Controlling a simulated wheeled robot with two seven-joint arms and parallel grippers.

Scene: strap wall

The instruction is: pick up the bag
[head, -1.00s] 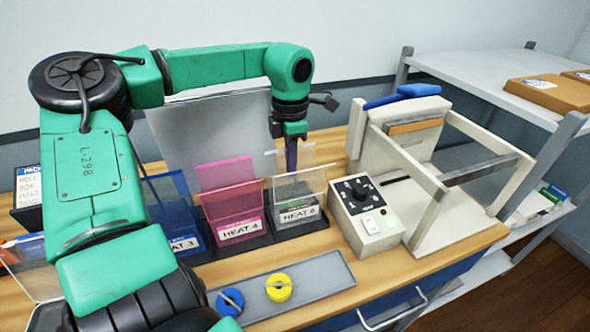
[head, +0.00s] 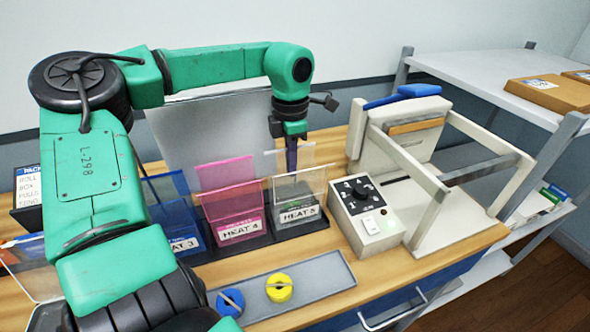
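My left gripper (head: 291,160) points down behind the clear front of the bin labelled HEAT 5 (head: 298,212). A pale see-through sheet, possibly a clear bag (head: 306,156), stands up beside its fingers; I cannot tell whether they touch it. The fingers look narrow and are seen edge-on, so their opening cannot be judged. The pink bin labelled HEAT 4 (head: 238,228) and a blue bin (head: 182,240), partly hidden by my arm, stand to the left with coloured see-through sheets in them. My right gripper is not in view.
A cream machine frame (head: 440,225) with a dial box (head: 362,215) stands right of the bins. A grey tray (head: 335,275) in front holds a blue and a yellow roll. A grey shelf with cardboard boxes (head: 550,93) is at far right.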

